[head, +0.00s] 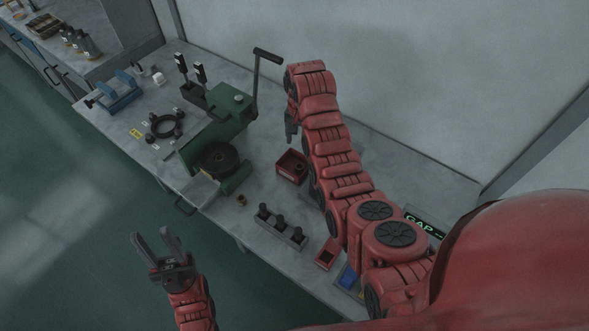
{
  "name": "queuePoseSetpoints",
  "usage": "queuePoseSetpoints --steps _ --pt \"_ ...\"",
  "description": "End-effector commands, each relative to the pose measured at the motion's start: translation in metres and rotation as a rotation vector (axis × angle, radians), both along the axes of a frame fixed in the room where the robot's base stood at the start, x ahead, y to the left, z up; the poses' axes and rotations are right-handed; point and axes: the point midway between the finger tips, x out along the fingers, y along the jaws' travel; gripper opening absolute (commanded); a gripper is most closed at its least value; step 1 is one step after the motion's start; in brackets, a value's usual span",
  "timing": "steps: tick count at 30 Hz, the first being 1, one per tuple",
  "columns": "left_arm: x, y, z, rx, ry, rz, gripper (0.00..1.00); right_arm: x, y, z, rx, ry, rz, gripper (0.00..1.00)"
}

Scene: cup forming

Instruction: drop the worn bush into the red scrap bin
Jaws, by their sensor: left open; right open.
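A red open-topped bin (281,170) stands on the grey bench right of the green press. A small dark brownish round piece (300,168) shows inside it, too small to tell for sure as the worn bush. A small brass-coloured ring (241,200) lies on the bench in front of the press, left of the bin. My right gripper (291,134) hangs open and empty above the bench, behind the bin in the picture, partly hidden by its own arm. My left gripper (155,236) is open and empty, over the floor in front of the bench.
The green press (226,123) with its lever stands left of the bin. A grey rack with several dark pegs (281,226) lies near the front edge. A smaller red box (328,254) and a blue bin (348,277) stand further right. A wall closes the back.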

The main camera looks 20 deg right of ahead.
Motion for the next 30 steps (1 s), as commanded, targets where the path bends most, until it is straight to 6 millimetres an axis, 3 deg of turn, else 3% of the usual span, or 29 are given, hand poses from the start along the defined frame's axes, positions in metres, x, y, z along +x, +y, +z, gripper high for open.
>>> queuePoseSetpoints --steps 1,3,12,30 --pt "0.0 0.0 0.025 0.0 -0.003 0.0 0.44 -0.001 0.0 0.022 0.001 0.004 -0.001 0.72" --pt "0.0 0.0 0.039 0.0 -0.003 0.0 0.44 -0.001 0.0 0.035 0.002 0.004 0.0 0.72" --pt "0.0 0.0 0.079 0.0 -0.003 0.0 0.44 -0.001 0.0 0.077 0.001 0.004 0.0 0.72" --pt "0.0 0.0 0.084 0.0 -0.003 0.0 0.44 -0.001 0.0 0.082 0.0 0.004 0.0 0.72"
